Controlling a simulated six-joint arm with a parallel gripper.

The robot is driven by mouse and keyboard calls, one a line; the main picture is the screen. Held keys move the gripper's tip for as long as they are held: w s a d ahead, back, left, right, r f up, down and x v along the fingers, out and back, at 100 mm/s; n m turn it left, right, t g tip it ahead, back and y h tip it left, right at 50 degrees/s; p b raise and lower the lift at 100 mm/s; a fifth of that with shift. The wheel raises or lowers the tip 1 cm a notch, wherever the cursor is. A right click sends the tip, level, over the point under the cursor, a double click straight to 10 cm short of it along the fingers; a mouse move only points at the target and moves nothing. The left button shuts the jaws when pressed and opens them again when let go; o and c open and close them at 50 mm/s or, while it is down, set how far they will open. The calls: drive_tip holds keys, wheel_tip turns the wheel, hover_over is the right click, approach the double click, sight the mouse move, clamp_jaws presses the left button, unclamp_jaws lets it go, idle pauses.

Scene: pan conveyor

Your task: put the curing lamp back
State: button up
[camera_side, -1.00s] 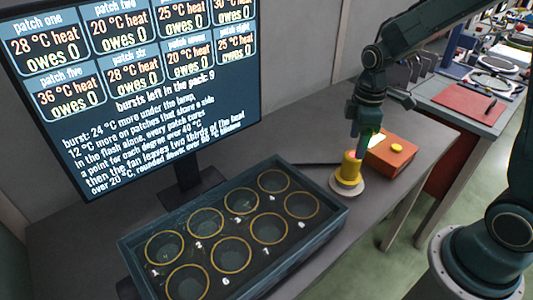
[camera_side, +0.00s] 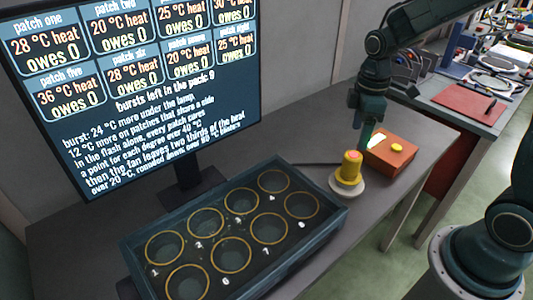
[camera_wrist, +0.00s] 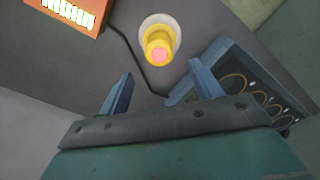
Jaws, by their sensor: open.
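The curing lamp (camera_side: 350,166) is a yellow cylinder with a pink-orange top. It stands upright on a pale round base (camera_side: 345,188) on the grey table. In the wrist view the lamp (camera_wrist: 159,46) sits on the pale base (camera_wrist: 150,20), beyond the fingertips. My gripper (camera_side: 365,143) is just above and behind the lamp in the side view. In the wrist view my gripper (camera_wrist: 160,78) is open, with its two blue fingers apart and nothing between them. The lamp is clear of both fingers.
A dark tray (camera_side: 335,222) with several ringed, numbered wells lies left of the lamp. An orange box (camera_side: 385,163) with a yellow button and lit display stands to the right. A thin dark cable (camera_side: 315,163) runs behind the lamp. A screen (camera_side: 140,100) shows every visible patch owing 0.

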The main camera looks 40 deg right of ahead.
drive_tip(key=s+a+r+m+t, duration=0.2)
drive_tip(key=s+r+m, duration=0.2)
drive_tip(key=s+r, duration=0.2)
drive_tip(key=s+a+r+m+t, duration=0.3)
drive_tip(key=s+r, duration=0.4)
drive_tip(key=s, duration=0.3)
drive_tip(key=shift+a+m+t, duration=0.25)
drive_tip(key=shift+m+t, duration=0.05)
drive_tip(key=shift+m, duration=0.6)
drive_tip(key=shift+r, duration=0.1)
idle(0.3)
